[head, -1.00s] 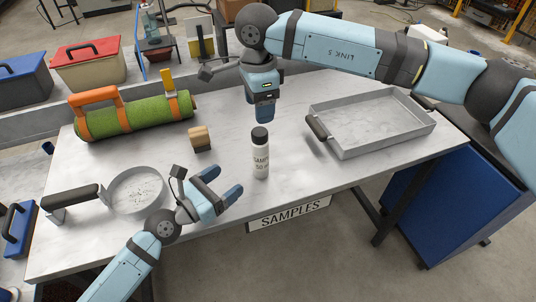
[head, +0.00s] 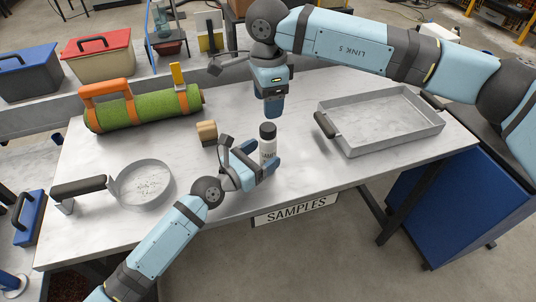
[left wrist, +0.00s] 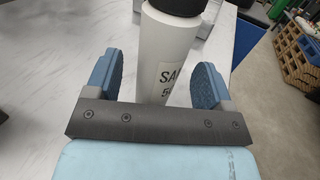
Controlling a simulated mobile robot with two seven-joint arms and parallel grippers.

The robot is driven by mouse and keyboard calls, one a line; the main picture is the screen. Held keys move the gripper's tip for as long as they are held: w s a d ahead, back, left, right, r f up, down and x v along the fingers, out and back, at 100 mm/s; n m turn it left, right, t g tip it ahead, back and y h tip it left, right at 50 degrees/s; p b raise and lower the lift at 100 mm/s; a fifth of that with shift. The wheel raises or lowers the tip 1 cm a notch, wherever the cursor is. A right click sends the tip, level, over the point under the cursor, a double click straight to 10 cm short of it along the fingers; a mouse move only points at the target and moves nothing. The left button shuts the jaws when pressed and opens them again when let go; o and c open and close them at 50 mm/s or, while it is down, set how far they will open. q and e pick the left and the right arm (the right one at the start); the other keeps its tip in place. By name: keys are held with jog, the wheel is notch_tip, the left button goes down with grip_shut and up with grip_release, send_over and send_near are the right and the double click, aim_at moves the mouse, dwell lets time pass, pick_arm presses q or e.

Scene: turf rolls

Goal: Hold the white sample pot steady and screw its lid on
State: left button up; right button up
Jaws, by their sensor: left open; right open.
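The white sample pot (head: 267,148) stands upright on the table, with its black lid (head: 268,131) on top. In the left wrist view the pot (left wrist: 165,50) is between the open fingers of my left gripper (left wrist: 160,78), with a gap on both sides. In the head view my left gripper (head: 262,158) is low at the pot and hides its lower part. My right gripper (head: 273,106) points down just above and behind the lid, apart from it. Its fingers overlap in this view. Whether the lid is seated or loose cannot be told.
A metal tray (head: 353,149) lies to the right, and a round sieve (head: 148,205) to the left. A small wooden block (head: 207,133) stands left of the pot. A strapped turf roll (head: 150,107) lies at the back left. The table front bears a SAMPLES sign (head: 296,210).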

aim_at(273, 147)
pick_arm(q)
jog(key=shift+x, duration=2)
grip_shut()
pick_arm(e)
jog(key=n, duration=1.3)
jog(key=shift+n, duration=0.3)
jog(key=shift+f, duration=0.1)
jog(key=shift+f, duration=3.95)
jog(key=shift+c, duration=0.4)
